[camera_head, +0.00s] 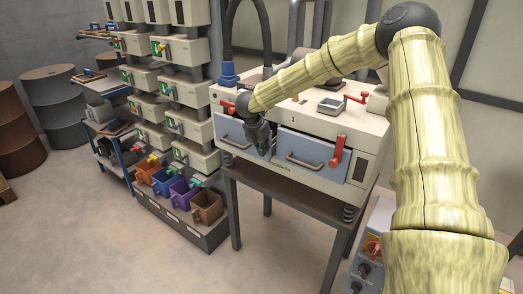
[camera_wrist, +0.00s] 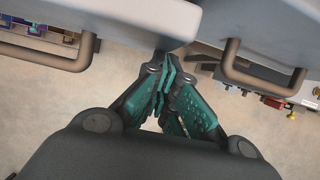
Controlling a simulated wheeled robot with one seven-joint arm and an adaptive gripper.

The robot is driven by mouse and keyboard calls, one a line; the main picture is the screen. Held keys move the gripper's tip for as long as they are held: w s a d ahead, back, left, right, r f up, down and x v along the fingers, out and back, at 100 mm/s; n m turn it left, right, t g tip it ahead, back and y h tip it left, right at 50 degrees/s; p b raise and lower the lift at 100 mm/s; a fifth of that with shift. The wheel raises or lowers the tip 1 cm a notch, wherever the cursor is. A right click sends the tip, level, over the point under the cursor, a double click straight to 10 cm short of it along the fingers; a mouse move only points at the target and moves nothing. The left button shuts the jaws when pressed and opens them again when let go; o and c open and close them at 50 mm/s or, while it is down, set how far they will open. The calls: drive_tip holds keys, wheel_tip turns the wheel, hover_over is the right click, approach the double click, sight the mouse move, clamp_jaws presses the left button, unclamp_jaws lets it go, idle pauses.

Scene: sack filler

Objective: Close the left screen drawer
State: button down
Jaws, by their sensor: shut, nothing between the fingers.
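The left screen drawer (camera_head: 230,130) is a grey-blue front with a bar handle on the pale bench machine. My gripper (camera_head: 263,150) is in front of its right end and covers part of it. In the wrist view, the left drawer (camera_wrist: 135,14) fills the top left, with its brown handle (camera_wrist: 60,58) to the left of my fingers. My gripper (camera_wrist: 165,92) is shut and empty, its green-padded fingers together just below the drawer's right end. Whether they touch it is unclear. How far the drawer stands out cannot be told clearly.
The right drawer (camera_head: 329,153) is beside it, with a red lever (camera_head: 339,153) at its right; its handle (camera_wrist: 262,75) shows in the wrist view. Coloured bins (camera_head: 185,192) stand at the left. A control box (camera_head: 369,252) is at lower right. The floor in front is clear.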

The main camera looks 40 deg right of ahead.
drive_tip(key=shift+a, duration=0.1)
drive_tip(key=s+a+r+b, duration=0.3)
drive_tip(key=a+r+b, duration=0.1)
drive_tip(key=a+r, duration=0.4)
drive_tip(key=n+t+h+b, duration=0.3)
drive_tip(key=n+t+h, duration=0.2)
drive_tip(key=n+h, duration=1.05)
approach(254, 148)
drive_tip(key=s+a+r+n+y, duration=0.3)
drive_tip(key=s+a+r, duration=0.2)
drive_tip(key=a, duration=0.1)
drive_tip(key=shift+m, duration=0.25)
drive_tip(key=shift+p+x, duration=3)
drive_tip(key=shift+x, duration=4.1)
drive_tip(key=shift+s+f, duration=0.15)
